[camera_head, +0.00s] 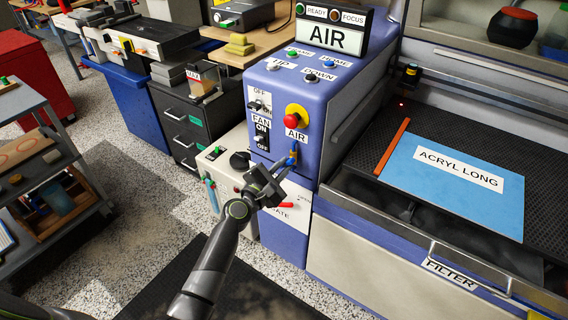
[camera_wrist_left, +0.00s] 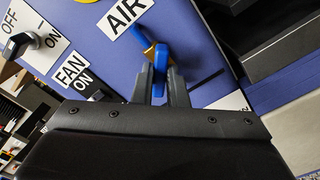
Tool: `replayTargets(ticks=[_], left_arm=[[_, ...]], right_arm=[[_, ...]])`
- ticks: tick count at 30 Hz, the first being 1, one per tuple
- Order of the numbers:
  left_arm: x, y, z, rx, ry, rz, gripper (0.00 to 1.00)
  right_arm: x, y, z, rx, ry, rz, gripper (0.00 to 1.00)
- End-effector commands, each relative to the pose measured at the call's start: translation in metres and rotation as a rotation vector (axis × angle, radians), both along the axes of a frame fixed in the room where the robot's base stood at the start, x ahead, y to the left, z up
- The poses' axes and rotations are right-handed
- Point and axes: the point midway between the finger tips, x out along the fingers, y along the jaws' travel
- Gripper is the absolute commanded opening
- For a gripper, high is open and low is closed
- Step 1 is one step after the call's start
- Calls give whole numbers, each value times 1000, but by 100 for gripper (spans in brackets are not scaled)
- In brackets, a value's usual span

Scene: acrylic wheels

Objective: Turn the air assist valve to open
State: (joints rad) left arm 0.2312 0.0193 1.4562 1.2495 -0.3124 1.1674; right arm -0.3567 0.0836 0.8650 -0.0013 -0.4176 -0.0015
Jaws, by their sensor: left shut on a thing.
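The air assist valve has a blue handle (camera_head: 293,153) below the AIR label on the front of the blue-purple machine cabinet (camera_head: 330,110). In the left wrist view the blue handle (camera_wrist_left: 162,58) sits between my fingers, with a brass-coloured part behind it at its upper left. My left gripper (camera_head: 284,164) is shut on the handle; it also shows in the left wrist view (camera_wrist_left: 161,80). The fingers hide part of the handle. My right gripper is not in view.
A red emergency button (camera_head: 292,120) on a yellow base is just above the valve. FAN switches (camera_head: 261,140) are to its left. A red lever (camera_head: 286,205) is below. The machine bed at right holds a blue acrylic sheet (camera_head: 450,185) and an orange strip (camera_head: 392,146).

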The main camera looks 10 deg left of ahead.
Motion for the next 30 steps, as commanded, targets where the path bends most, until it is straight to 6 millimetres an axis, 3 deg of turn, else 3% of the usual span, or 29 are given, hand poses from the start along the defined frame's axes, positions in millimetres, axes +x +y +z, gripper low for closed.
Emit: replayTargets(ticks=[7,18,30], left_arm=[[0,0,0,-24,12,0,0],[0,0,0,-363,134,1,0],[-1,0,0,-430,160,1,0]], right_arm=[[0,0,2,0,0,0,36],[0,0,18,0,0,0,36],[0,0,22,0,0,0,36]])
